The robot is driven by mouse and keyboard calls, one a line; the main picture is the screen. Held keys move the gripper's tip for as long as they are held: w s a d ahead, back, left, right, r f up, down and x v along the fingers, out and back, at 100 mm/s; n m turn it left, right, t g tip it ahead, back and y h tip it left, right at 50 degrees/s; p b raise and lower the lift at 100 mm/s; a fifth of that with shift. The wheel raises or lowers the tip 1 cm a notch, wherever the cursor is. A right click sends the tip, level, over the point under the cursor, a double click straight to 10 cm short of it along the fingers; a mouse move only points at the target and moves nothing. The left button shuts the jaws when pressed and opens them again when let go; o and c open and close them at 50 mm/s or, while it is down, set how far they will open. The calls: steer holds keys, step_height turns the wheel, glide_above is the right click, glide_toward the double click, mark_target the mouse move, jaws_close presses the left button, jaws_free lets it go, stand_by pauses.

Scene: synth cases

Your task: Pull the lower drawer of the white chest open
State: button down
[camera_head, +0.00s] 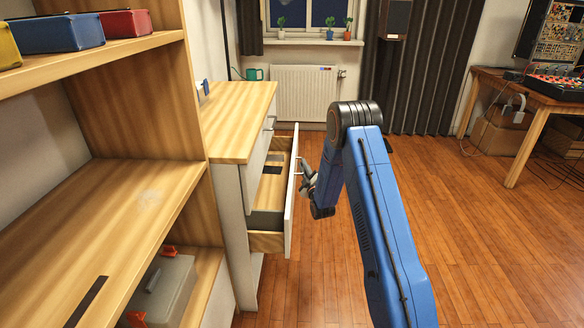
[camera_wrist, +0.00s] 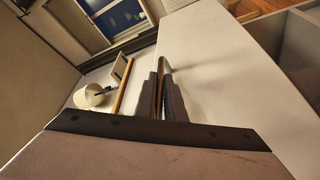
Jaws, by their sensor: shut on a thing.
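The white chest (camera_head: 231,207) with a wooden top (camera_head: 238,112) stands left of centre in the head view. A drawer below its upper handle (camera_head: 269,123) is pulled well out, its white front (camera_head: 290,195) facing right and its wooden inside showing. Dark flat things lie in the drawer. My gripper (camera_head: 305,181) is at the outer side of this front, shut on the drawer's handle (camera_head: 299,165). In the wrist view the gripper's fingers (camera_wrist: 166,92) close on the bar close to the white front (camera_wrist: 225,75). The fingers hide much of the handle.
A wooden shelf (camera_head: 95,235) with boxes stands close on the left. A radiator (camera_head: 304,93) and dark curtains (camera_head: 420,75) are at the back wall. A wooden table (camera_head: 535,92) with electronics stands at the far right. The wooden floor right of my arm is clear.

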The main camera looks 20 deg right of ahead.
steer(key=s+d, duration=0.2)
steer(key=d, duration=0.5)
steer(key=s+d, duration=0.3)
steer(key=d, duration=0.5)
steer(key=shift+d, duration=0.15)
steer(key=c, duration=1.8)
jaws_free()
steer(key=shift+c, duration=0.2)
steer(key=v, duration=1.7)
steer(key=shift+s, duration=0.2)
steer(key=shift+f, duration=0.1)
